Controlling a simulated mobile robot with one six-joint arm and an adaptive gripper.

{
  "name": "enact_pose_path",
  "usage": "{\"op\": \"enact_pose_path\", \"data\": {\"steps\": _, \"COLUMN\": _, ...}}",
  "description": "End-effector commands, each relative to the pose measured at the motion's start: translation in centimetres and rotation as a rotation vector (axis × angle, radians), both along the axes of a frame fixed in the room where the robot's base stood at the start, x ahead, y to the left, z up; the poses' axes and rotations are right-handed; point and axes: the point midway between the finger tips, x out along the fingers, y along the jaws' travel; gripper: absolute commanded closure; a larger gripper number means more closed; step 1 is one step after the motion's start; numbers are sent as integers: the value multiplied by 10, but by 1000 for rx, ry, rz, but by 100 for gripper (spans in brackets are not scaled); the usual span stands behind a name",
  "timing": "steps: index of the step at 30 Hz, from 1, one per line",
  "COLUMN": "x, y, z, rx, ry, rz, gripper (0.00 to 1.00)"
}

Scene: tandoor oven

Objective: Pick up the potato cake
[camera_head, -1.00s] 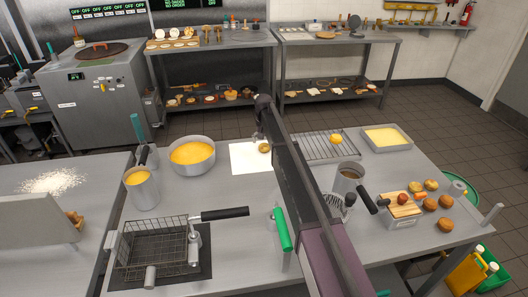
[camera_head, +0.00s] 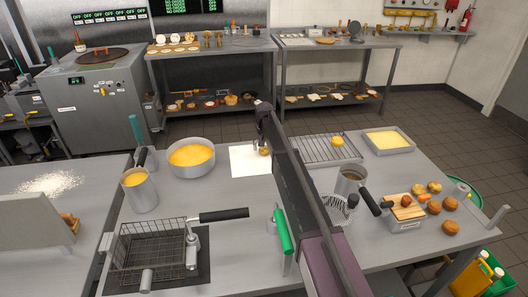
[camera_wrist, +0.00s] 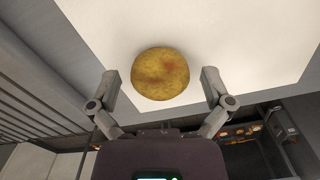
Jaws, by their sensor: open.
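The potato cake (camera_wrist: 160,73) is a round, yellow-brown patty lying on a white sheet (camera_wrist: 225,35). In the head view the sheet (camera_head: 245,162) lies on the steel table, and the cake (camera_head: 264,151) shows only partly beside my arm. My gripper (camera_wrist: 160,84) is open, with one finger on each side of the cake's near part and a gap to both. In the head view my gripper (camera_head: 262,140) is small and partly hidden by my arm, right at the cake.
A wire rack (camera_head: 318,149) with a yellow-orange piece (camera_head: 337,141) and a tray of yellow filling (camera_head: 388,141) lie to the right. A pan of yellow liquid (camera_head: 191,157) stands to the left. A fryer basket (camera_head: 150,250) is in front.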

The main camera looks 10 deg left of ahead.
Motion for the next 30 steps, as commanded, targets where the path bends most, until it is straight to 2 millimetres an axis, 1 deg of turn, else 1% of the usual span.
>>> {"op": "enact_pose_path", "data": {"steps": 2, "x": 0, "y": 0, "z": 0, "rx": 0, "ry": 0, "rz": 0, "gripper": 0}}
{"op": "enact_pose_path", "data": {"steps": 5, "x": 0, "y": 0, "z": 0, "rx": 0, "ry": 0, "rz": 0, "gripper": 27}}
{"op": "enact_pose_path", "data": {"steps": 6, "x": 0, "y": 0, "z": 0, "rx": 0, "ry": 0, "rz": 0, "gripper": 39}}
{"op": "enact_pose_path", "data": {"steps": 8, "x": 0, "y": 0, "z": 0, "rx": 0, "ry": 0, "rz": 0, "gripper": 56}}
{"op": "enact_pose_path", "data": {"steps": 9, "x": 0, "y": 0, "z": 0, "rx": 0, "ry": 0, "rz": -1, "gripper": 68}}
{"op": "enact_pose_path", "data": {"steps": 10, "x": 0, "y": 0, "z": 0, "rx": 0, "ry": 0, "rz": -1, "gripper": 74}}
{"op": "enact_pose_path", "data": {"steps": 23, "x": 0, "y": -1, "z": 2, "rx": 0, "ry": 0, "rz": -1, "gripper": 74}}
{"op": "enact_pose_path", "data": {"steps": 30, "x": 0, "y": -1, "z": 13, "rx": 0, "ry": 0, "rz": -1, "gripper": 74}}
